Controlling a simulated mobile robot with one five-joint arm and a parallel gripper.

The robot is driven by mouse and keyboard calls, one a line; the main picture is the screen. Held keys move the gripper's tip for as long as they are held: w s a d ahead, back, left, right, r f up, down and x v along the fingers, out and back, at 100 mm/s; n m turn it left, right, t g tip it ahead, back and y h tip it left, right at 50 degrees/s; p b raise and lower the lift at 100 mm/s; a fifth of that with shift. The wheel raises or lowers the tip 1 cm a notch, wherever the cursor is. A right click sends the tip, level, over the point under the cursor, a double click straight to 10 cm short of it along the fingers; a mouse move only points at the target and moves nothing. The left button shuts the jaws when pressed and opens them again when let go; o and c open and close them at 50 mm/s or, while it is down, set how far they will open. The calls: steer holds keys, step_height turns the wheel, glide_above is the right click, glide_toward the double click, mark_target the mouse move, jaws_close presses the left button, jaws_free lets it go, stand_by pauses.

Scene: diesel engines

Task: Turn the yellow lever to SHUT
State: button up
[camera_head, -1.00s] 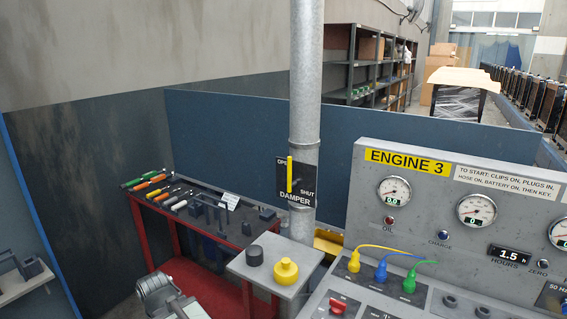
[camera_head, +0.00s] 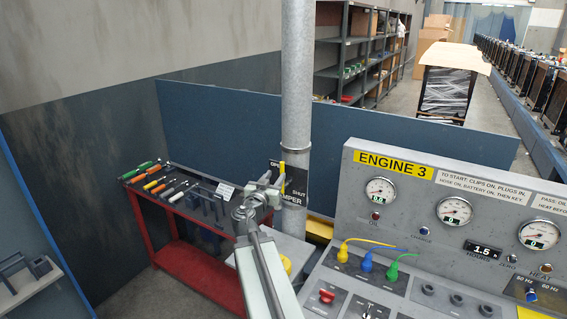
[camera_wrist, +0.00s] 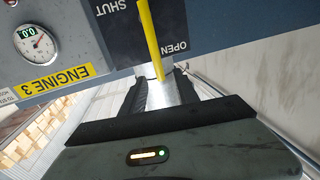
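The yellow lever (camera_head: 282,174) stands upright on the black DAMPER plate (camera_head: 297,187), which is fixed to the grey pipe. In the wrist view the lever (camera_wrist: 150,38) crosses the plate (camera_wrist: 126,32) beside the word OPEN, with SHUT off to the other side. My gripper (camera_head: 268,184) is at the plate's left side in the head view and hides part of it. In the wrist view my gripper (camera_wrist: 165,74) has its dark fingers apart, with the lever's free end showing between or just beyond the tips. I cannot tell whether they touch it.
The ENGINE 3 panel (camera_head: 440,215) with gauges and coloured plugs stands to the right. A red tool cart (camera_head: 195,255) with screwdrivers is at the left. The grey pipe (camera_head: 297,80) rises behind the lever. A blue partition (camera_head: 225,120) runs behind.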

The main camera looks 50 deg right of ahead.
mark_target(281, 169)
steer(key=x, duration=0.8)
steer(key=shift+a+f, duration=0.1)
steer(key=shift+s, duration=0.1)
jaws_close()
steer(key=shift+a, duration=0.1)
stand_by(0.8)
